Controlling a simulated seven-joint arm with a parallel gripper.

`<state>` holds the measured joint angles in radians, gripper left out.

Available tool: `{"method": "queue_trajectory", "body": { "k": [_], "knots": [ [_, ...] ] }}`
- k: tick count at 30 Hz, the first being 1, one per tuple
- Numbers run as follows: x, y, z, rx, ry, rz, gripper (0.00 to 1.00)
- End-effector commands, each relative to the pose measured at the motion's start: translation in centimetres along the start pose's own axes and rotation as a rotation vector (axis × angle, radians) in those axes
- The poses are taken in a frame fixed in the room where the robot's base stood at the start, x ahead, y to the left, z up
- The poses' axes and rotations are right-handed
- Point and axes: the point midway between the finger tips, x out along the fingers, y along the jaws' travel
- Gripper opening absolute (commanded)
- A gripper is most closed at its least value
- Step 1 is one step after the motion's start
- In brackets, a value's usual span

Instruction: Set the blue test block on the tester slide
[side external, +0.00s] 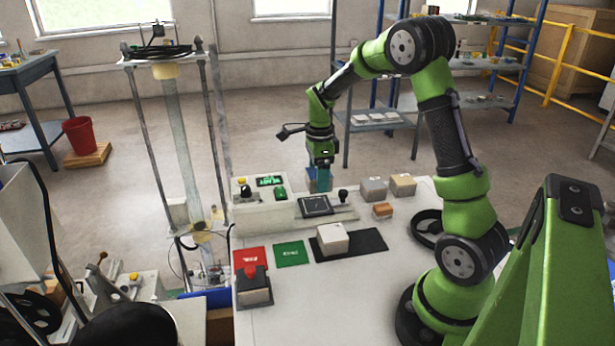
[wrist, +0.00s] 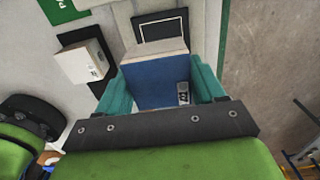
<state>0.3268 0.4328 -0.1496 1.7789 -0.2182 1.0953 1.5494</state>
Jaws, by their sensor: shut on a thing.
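The blue test block (wrist: 155,88) is between the teal fingers of my gripper (wrist: 160,92) in the wrist view, with a pale edge along its far side. My gripper (side external: 319,180) is shut on it. In the side view the block (side external: 311,182) is partly hidden by the fingers, behind the tester. What looks like the tester slide, a dark framed plate (side external: 315,206) with a black knob (side external: 343,195) beside it, lies just in front. The plate (wrist: 160,27) also shows beyond the block in the wrist view. I cannot tell the block's height above the surface.
A control panel (side external: 262,189) with a lit green display stands left of the plate. Grey (side external: 373,189) and tan (side external: 403,185) blocks and an orange piece (side external: 382,211) sit right. A white block (side external: 333,238) stands on a black mat (side external: 366,244), near red (side external: 250,257) and green (side external: 291,253) cards.

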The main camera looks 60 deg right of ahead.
Motion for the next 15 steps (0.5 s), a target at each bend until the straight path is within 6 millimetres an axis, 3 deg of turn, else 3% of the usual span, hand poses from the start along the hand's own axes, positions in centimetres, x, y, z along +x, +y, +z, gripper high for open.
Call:
{"method": "queue_trajectory", "body": {
  "k": [5, 15],
  "knots": [
    [-0.5, -0.8, 0.6, 0.002, -0.001, -0.002, 0.22],
    [2.8, -0.7, 0.5, 0.003, 0.000, 0.001, 0.22]
  ]
}}
